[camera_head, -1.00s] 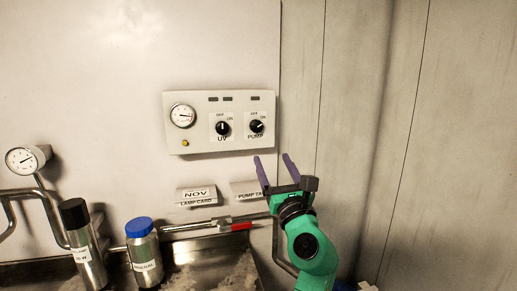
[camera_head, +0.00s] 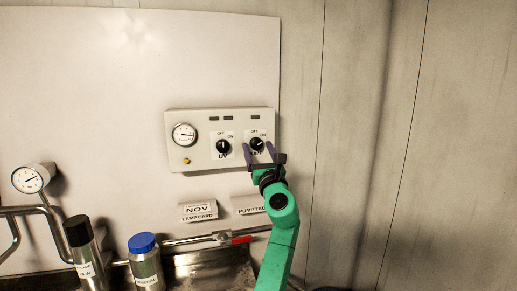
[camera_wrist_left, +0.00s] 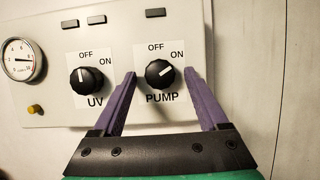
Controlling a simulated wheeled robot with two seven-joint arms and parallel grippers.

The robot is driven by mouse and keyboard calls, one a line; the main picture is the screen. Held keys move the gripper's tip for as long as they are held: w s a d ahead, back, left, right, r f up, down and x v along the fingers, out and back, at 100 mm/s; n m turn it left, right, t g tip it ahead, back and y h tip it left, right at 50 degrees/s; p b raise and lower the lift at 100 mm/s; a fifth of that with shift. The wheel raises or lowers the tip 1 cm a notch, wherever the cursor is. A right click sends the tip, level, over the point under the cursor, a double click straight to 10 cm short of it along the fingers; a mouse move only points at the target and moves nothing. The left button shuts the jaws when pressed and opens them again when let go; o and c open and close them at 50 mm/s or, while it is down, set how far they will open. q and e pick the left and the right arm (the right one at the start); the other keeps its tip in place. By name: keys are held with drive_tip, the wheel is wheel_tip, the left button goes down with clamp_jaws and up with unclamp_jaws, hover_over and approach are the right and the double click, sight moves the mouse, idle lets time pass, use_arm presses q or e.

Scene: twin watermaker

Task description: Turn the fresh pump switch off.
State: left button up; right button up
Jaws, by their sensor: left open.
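The pump switch is a black round knob (camera_head: 256,144) on a white label marked PUMP, OFF and ON. In the left wrist view the pump knob (camera_wrist_left: 160,74) has its white pointer mark turned up and right, towards ON. My left gripper (camera_head: 259,151) is open. In the left wrist view its purple fingers (camera_wrist_left: 161,73) stand on either side of the pump knob, with gaps to both sides. I cannot tell how far the fingertips are from the panel face. My right gripper is not in view.
The UV knob (camera_wrist_left: 85,81), pointing near OFF, sits left of the pump knob on the same control panel (camera_head: 200,158). A gauge (camera_head: 184,135) is at the panel's left. Card holders (camera_head: 198,211), a pipe with a red-handled valve (camera_head: 241,239) and bottles (camera_head: 145,262) are below.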

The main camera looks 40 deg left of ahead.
use_arm(q)
clamp_jaws()
drive_tip(key=n+b, duration=0.1)
drive_tip(key=n+g+y+b, duration=0.1)
drive_tip(key=n, duration=0.1)
drive_tip(key=shift+w+f+n+g+b, duration=0.15)
drive_tip(key=shift+f+n+g+b, duration=0.05)
drive_tip(key=shift+n+g+b, duration=0.15)
drive_tip(key=n+g, duration=0.1)
drive_tip(key=n, duration=0.1)
drive_tip(key=n+g+b, duration=0.1)
drive_tip(key=shift+w+d+r+n+y+b, duration=0.1)
drive_tip(key=shift+d+n+y+b, duration=0.05)
drive_tip(key=shift+n+y+b, duration=0.2)
drive_tip(key=n+g, duration=0.1)
drive_tip(key=n, duration=0.2)
drive_tip(key=shift+w+r+n+g, duration=0.1)
drive_tip(key=shift+r+n+g, duration=0.05)
drive_tip(key=shift+n+g, duration=0.2)
drive_tip(key=n+g, duration=0.1)
drive_tip(key=n, duration=0.1)
drive_tip(key=n+g, duration=0.1)
drive_tip(key=n, duration=0.2)
drive_tip(key=shift+w+d+r, duration=0.1)
drive_tip(key=shift+d+r, duration=0.05)
drive_tip(key=shift+n, duration=0.25)
